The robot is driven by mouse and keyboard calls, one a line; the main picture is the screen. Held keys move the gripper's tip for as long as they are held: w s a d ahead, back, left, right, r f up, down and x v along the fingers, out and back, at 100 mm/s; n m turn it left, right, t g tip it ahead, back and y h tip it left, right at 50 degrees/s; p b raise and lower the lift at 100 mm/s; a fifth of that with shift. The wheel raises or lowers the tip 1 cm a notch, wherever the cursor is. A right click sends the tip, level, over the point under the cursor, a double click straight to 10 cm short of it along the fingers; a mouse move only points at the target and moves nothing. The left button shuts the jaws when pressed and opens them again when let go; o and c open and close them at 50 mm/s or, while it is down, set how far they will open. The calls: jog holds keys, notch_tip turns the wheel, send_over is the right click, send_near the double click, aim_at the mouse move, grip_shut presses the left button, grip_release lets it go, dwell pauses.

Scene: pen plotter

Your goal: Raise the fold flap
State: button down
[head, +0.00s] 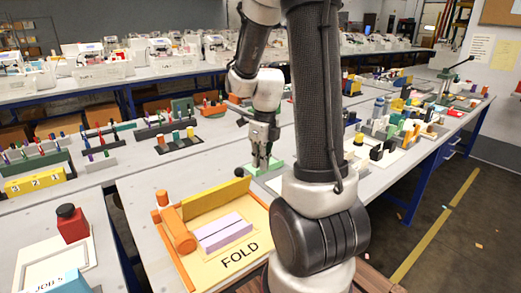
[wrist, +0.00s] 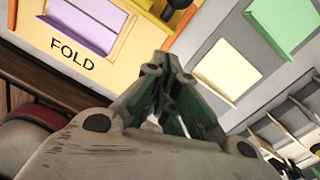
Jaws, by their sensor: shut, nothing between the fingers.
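The fold station is a tan board (head: 205,265) marked FOLD, also at the upper left of the wrist view (wrist: 40,50). On it lies a lilac piece (head: 222,232) with a crease line; it also shows in the wrist view (wrist: 85,25). A yellow flap (head: 213,199) runs along the board's back edge; its exact angle is hard to tell. A black ball knob (head: 239,171) is at its right end. My gripper (head: 261,166) is shut and empty, to the right of the knob and apart from it. Its green-padded fingers (wrist: 168,80) fill the wrist view's middle.
A red block with a black knob (head: 72,224) is at the left. My arm hides the table's middle right.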

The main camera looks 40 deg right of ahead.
aim_at(250, 176)
jog(key=w+f, duration=0.1)
jog(key=w+a+f, duration=0.1)
jog(key=w+f, duration=0.1)
jog(key=f, duration=0.1)
jog(key=shift+w+a, duration=0.25)
jog(key=shift+w, duration=0.15)
jog(key=shift+w+a+r, duration=0.1)
jog(key=shift+w+r, duration=0.05)
jog(key=shift+w, duration=0.95)
